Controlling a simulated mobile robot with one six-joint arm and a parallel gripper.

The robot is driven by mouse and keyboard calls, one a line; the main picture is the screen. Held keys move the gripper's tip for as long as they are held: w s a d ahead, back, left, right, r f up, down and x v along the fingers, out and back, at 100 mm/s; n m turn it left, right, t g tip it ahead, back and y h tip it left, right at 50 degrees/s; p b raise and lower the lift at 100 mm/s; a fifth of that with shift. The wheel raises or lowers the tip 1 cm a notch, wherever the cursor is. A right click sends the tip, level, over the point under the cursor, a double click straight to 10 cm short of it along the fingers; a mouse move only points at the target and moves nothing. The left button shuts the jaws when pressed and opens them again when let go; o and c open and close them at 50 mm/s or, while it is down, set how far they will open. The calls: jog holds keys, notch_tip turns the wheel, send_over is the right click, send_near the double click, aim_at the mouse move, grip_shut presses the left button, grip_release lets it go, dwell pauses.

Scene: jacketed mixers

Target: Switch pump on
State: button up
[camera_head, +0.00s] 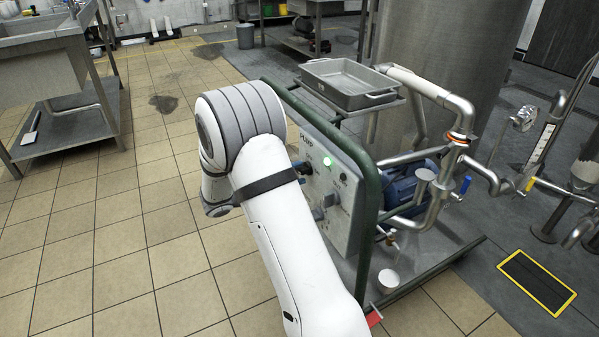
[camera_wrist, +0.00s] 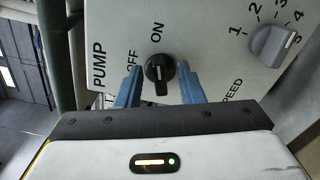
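The pump control panel (camera_head: 335,195) faces my arm in the head view, and a green light (camera_head: 327,161) is lit on it. In the wrist view the panel (camera_wrist: 200,20) carries the words PUMP, OFF and ON beside a black rotary knob (camera_wrist: 160,73). The knob's raised grip runs up and down in that picture, and I cannot tell for sure which end is its pointer. My gripper (camera_wrist: 160,80) is open. Its two blue fingers stand on either side of the black knob, with a small gap visible on both sides. In the head view my arm hides most of the gripper.
A grey speed knob (camera_wrist: 272,45) with a number scale is right of the black knob in the wrist view. A green tube frame (camera_head: 372,200) borders the panel. A metal tray (camera_head: 345,85) stands above, with pipes to the right.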

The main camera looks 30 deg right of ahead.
jog(key=a+p, duration=0.1)
jog(key=a, duration=0.5)
jog(key=shift+a+p, duration=0.3)
jog(key=shift+a, duration=0.1)
jog(key=shift+s, duration=0.1)
jog(key=s+d+r+m+g+y+p, duration=0.15)
jog(key=s+r+y+p, duration=0.25)
jog(key=s+r+p, duration=0.5)
jog(key=s+r+m+g+y+p, duration=0.15)
jog(key=s+r+y+p, duration=0.35)
jog(key=r, duration=0.5)
jog(key=s+a+r+t+y+p, duration=0.1)
jog(key=s+a+r+y+p, duration=0.2)
jog(key=r+p, duration=0.3)
jog(key=s+a+r+t+y+p, duration=0.2)
jog(key=s+r+y+p, duration=0.1)
jog(key=r+p, duration=0.3)
jog(key=s+a+r+m+t+y+p, duration=0.1)
jog(key=s+a+r+t+y+p, duration=0.1)
jog(key=s+r+p, duration=0.3)
notch_tip(320, 180, up, 2)
jog(key=shift+a+r+y+p, duration=0.2)
jog(key=shift+a+y+p, duration=0.3)
jog(key=shift+a, duration=0.3)
